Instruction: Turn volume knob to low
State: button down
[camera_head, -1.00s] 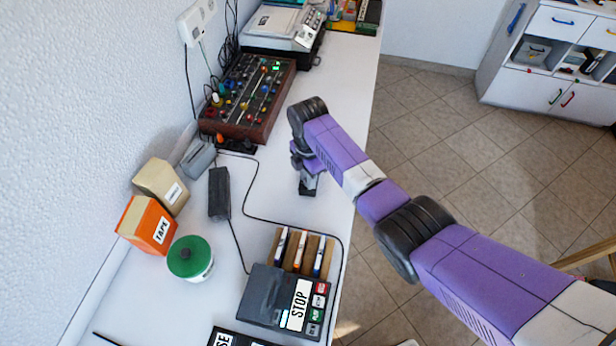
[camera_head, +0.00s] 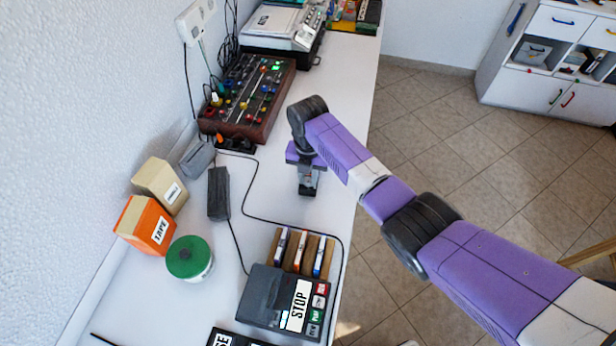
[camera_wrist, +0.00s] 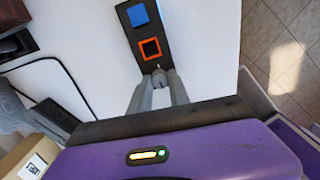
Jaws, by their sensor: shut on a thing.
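A narrow dark panel (camera_wrist: 141,22) lies on the white table in the wrist view, with a blue square and an orange-framed square on its face. My gripper (camera_wrist: 158,78) is at the near end of this panel, its two grey fingers shut together on a small knob. The fingers hide most of the knob, so its pointer and any low mark cannot be read. In the head view my gripper (camera_head: 308,188) points down at the tabletop, near the table's right edge, and covers the panel there.
A mixer board (camera_head: 246,98) with many coloured knobs stands behind on the table (camera_head: 300,215). A black adapter (camera_head: 218,193) and its cable lie to the left. A grey box labelled STOP (camera_head: 262,290), a green-lidded tub (camera_head: 190,259) and a tape box (camera_head: 146,225) stand nearer.

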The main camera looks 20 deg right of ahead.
aim_at(308, 180)
dwell(0.3)
jog(key=c, duration=1.2)
grip_release()
jog(key=shift+r, duration=3.95)
